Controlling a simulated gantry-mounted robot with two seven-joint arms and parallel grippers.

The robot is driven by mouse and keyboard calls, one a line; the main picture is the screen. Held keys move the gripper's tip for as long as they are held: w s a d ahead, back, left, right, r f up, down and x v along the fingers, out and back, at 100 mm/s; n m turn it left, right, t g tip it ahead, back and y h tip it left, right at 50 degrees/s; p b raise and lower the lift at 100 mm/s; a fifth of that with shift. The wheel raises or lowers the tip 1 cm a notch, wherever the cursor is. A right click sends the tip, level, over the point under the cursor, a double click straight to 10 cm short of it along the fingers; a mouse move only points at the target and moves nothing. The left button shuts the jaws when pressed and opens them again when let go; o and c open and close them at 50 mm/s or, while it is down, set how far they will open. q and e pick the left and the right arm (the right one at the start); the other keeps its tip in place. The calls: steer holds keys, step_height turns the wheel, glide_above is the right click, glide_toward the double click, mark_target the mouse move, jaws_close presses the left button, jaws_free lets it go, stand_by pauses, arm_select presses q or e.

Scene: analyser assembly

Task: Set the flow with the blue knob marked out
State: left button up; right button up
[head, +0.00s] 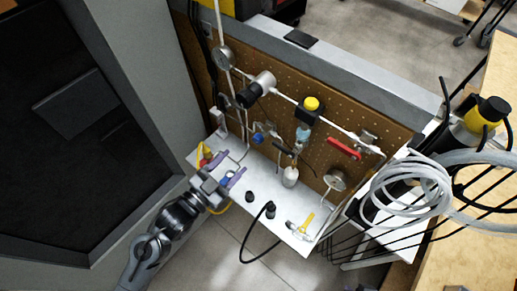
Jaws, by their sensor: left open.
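A small blue knob (257,138) sits low on the brown pegboard panel (220,95), just above the white shelf. Thin tubing runs close around it. Any marking on it is too small to read. My left gripper (230,179) comes in from the lower left and is over the left part of the shelf. Its purple-tipped fingers are apart and I see nothing held between them. It is below and to the left of the blue knob, not touching it. My right gripper is not in view.
The white shelf (285,218) carries black caps (270,211), a white bottle (290,177) and a yellow-handled tool (307,222). Coiled tubing (405,190) crowds the right.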

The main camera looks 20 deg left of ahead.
mark_target(256, 141)
arm_select(q)
steer(key=x, duration=1.1)
steer(key=shift+f, duration=0.3)
steer(key=shift+s, duration=0.1)
steer(key=c, duration=1.1)
steer(key=shift+o, duration=0.2)
steer(key=n+p, duration=0.1)
steer(key=p, duration=0.1)
steer(key=n+p, duration=0.1)
steer(key=p, duration=0.1)
steer(key=shift+r, duration=0.35)
steer(key=shift+f+n+p, duration=0.25)
steer(key=shift+n+p, duration=0.35)
steer(key=shift+p, duration=0.05)
steer(key=shift+f, duration=0.1)
steer(key=o, duration=1.1)
steer(key=shift+c, duration=0.2)
